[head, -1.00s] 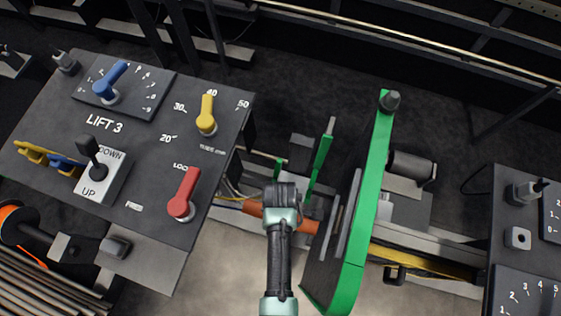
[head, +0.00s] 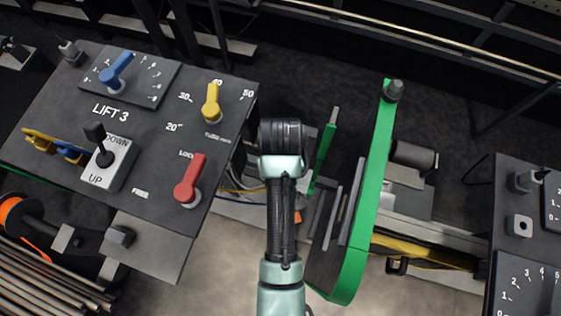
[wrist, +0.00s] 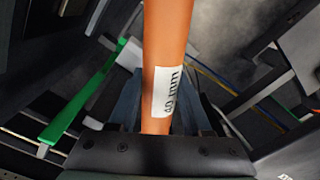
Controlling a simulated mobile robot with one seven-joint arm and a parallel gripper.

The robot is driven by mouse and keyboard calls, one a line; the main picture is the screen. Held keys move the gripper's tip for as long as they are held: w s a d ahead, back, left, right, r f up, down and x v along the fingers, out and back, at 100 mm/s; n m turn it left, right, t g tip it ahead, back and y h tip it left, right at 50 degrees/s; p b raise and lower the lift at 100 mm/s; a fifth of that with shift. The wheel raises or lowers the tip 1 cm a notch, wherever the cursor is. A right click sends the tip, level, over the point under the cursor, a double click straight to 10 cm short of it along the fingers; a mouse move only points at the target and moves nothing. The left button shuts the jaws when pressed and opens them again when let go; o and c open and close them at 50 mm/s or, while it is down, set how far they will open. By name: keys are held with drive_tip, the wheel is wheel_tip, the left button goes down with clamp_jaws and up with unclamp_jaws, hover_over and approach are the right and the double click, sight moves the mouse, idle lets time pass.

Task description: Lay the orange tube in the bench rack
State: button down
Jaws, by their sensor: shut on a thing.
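The orange tube (wrist: 168,45) runs up through the wrist view, with a white printed label on it. My gripper (wrist: 160,118) is shut on the tube, which passes between its dark jaws. In the head view only a small orange piece of the tube (head: 298,217) shows, just right of my arm. The rest is hidden behind the arm, and so are the fingertips. I cannot pick out the bench rack with certainty in either view.
The LIFT 3 panel (head: 150,150) with its levers stands left of my arm. A green-edged machine guard (head: 372,190) stands close on the right. Metal rods (head: 45,285) and an orange spool (head: 12,215) lie at lower left. Pale floor (head: 225,255) shows below.

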drive_tip(key=r+m, duration=0.1)
drive_tip(key=w+r+m, duration=0.1)
drive_tip(key=r+m, duration=0.1)
drive_tip(key=r, duration=0.1)
drive_tip(key=shift+w, duration=0.3)
wheel_tip(320, 180, up, 2)
drive_tip(key=shift+p, duration=1.1)
drive_tip(key=shift+f, duration=0.2)
